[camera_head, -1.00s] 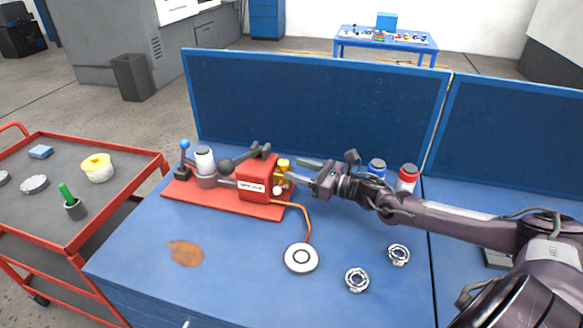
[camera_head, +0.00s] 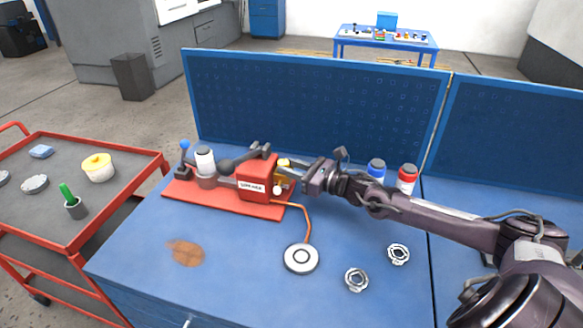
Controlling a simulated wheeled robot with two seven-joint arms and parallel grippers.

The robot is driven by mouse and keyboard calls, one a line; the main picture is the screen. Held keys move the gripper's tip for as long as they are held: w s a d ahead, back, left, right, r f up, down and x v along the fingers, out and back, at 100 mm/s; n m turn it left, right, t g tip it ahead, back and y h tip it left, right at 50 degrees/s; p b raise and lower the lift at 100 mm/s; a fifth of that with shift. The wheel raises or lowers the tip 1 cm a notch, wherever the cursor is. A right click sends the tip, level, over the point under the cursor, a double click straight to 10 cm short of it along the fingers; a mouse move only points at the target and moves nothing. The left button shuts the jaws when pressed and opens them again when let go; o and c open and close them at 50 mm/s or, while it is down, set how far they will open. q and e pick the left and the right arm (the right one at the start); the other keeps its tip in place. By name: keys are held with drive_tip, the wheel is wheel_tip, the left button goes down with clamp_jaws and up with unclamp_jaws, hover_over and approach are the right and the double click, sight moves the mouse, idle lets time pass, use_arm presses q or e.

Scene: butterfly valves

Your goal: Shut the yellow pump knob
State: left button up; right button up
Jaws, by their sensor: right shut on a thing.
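The red pump (camera_head: 256,178) stands on a red base plate (camera_head: 232,205) on the blue workbench. Its yellow knob (camera_head: 284,163) is on the pump's right side and is partly hidden by my gripper. My right gripper (camera_head: 290,172) reaches in from the right, with its fingers at the knob. It is shut on the yellow knob, though the fingertips are small and partly hidden. My left gripper is not in view.
Blue-capped (camera_head: 376,170) and red-capped (camera_head: 407,178) containers stand behind my right arm. A white round disc (camera_head: 301,258) and two metal rings (camera_head: 357,279) lie in front on the bench (camera_head: 230,285). A blue pegboard (camera_head: 315,110) closes off the back. A red cart (camera_head: 110,190) stands left.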

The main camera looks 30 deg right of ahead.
drive_tip(key=shift+s+a+r+m+t+h+p, duration=0.15)
drive_tip(key=shift+m+t+h+p, duration=0.25)
drive_tip(key=shift+m+h, duration=0.3)
drive_tip(key=shift+a+f+m+t+h+p, duration=0.15)
drive_tip(key=shift+m+t+h+p, duration=0.25)
drive_tip(key=shift+h, duration=0.5)
drive_tip(key=m+h, duration=0.2)
drive_tip(key=h, duration=0.1)
drive_tip(key=shift+a, duration=0.2)
drive_tip(key=shift+a+m+t+h, duration=0.15)
drive_tip(key=shift+m+t+h, duration=0.15)
drive_tip(key=shift+m+h, duration=0.75)
drive_tip(key=shift+h, duration=0.55)
drive_tip(key=o, duration=1)
drive_tip(key=shift+c, duration=0.2)
drive_tip(key=shift+s, duration=0.1)
drive_tip(key=shift+f, duration=0.15)
